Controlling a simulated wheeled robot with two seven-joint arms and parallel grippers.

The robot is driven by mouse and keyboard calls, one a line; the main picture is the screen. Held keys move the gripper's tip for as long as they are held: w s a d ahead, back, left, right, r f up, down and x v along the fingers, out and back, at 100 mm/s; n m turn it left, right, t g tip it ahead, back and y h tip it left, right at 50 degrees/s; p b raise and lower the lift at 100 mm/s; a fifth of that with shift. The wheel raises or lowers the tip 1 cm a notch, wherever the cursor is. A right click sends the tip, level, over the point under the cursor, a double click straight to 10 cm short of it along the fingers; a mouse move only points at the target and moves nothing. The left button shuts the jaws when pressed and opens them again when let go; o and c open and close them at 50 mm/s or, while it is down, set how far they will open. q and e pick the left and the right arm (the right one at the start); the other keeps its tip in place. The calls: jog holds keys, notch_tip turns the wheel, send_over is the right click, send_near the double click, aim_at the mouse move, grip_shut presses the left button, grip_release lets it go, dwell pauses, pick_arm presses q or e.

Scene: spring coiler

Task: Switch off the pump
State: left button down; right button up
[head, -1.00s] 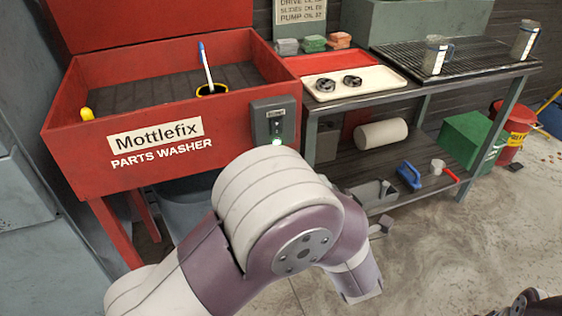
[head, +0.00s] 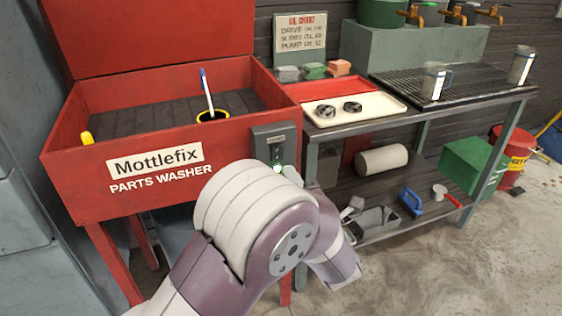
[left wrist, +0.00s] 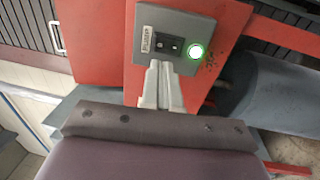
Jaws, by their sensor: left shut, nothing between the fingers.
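The pump switch is in a grey box (head: 275,145) on the right end of the red parts washer's front. In the left wrist view the box (left wrist: 148,52) has a small label, a dark switch (left wrist: 169,47) and a green lamp (left wrist: 196,52), which is lit. The lamp (head: 277,168) also shows green in the head view. My left gripper (left wrist: 160,66) is shut and empty. Its fingertips overlap the near edge of the box, below the switch in the picture; contact cannot be told. My right gripper is out of view.
To the right, a bench has a cream tray (head: 385,107), a black rack (head: 458,95) and mugs. A white roll (head: 382,159) and a green box (head: 470,163) are below. The floor at lower right is clear.

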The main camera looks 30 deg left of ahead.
aim_at(276, 151)
pick_arm(q)
jog(key=x, duration=0.6)
jog(key=shift+w+b, duration=0.1)
jog(key=shift+b, duration=0.3)
